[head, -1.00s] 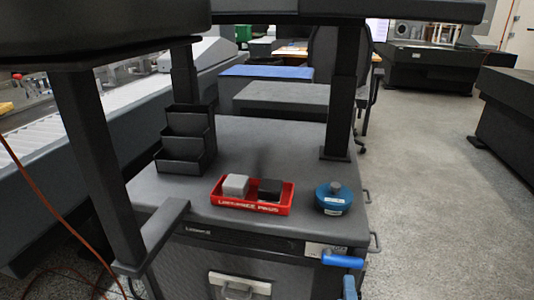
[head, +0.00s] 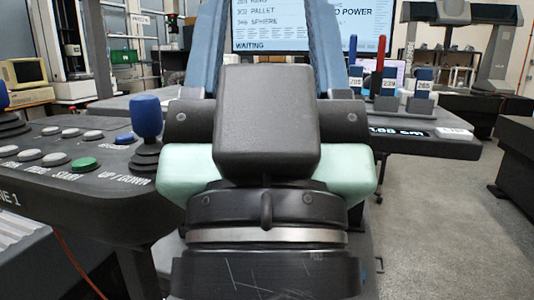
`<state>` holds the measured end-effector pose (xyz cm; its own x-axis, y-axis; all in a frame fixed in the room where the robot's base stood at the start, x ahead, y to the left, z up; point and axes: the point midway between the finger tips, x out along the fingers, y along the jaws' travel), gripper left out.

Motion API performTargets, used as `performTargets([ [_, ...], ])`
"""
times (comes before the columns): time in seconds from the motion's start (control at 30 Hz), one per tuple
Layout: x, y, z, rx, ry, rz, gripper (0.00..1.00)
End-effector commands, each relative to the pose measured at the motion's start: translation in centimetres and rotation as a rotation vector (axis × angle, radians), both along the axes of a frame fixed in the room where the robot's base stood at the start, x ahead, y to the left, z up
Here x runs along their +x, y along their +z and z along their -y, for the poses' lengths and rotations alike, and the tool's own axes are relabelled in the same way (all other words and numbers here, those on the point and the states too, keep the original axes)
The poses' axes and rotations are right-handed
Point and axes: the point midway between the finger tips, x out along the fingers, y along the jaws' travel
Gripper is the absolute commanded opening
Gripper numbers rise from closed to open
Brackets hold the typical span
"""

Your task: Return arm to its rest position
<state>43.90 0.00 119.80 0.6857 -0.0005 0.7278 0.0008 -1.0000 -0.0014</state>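My own arm (head: 268,130) fills the middle of the head view, seen close up. A dark block sits on top, with pale green housings on both sides and a black round joint with a metal ring below. The parts in view are upright and centred. My gripper is not in view, so whether it is open or shut does not show. The arm hides much of what lies behind it.
A control console (head: 70,185) with buttons and a blue-topped joystick (head: 146,117) stands close on the left. Behind are blue uprights (head: 205,48), a screen (head: 270,30) reading "WAITING", and a dark surface (head: 430,148) with numbered blue holders (head: 389,80). Grey floor (head: 430,230) is open at right.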

Motion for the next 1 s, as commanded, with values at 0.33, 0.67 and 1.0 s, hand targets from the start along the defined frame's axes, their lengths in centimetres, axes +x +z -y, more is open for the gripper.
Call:
performTargets([
  [0.33, 0.1, 12.3, 0.0, -0.002, -0.001, -0.002, 0.61],
  [0.67, 0.1, 22.6, 0.0, -0.002, -0.001, -0.003, 0.61],
  [1.0, 0.1, 31.7, 0.0, -0.003, 0.0, -0.003, 0.61],
])
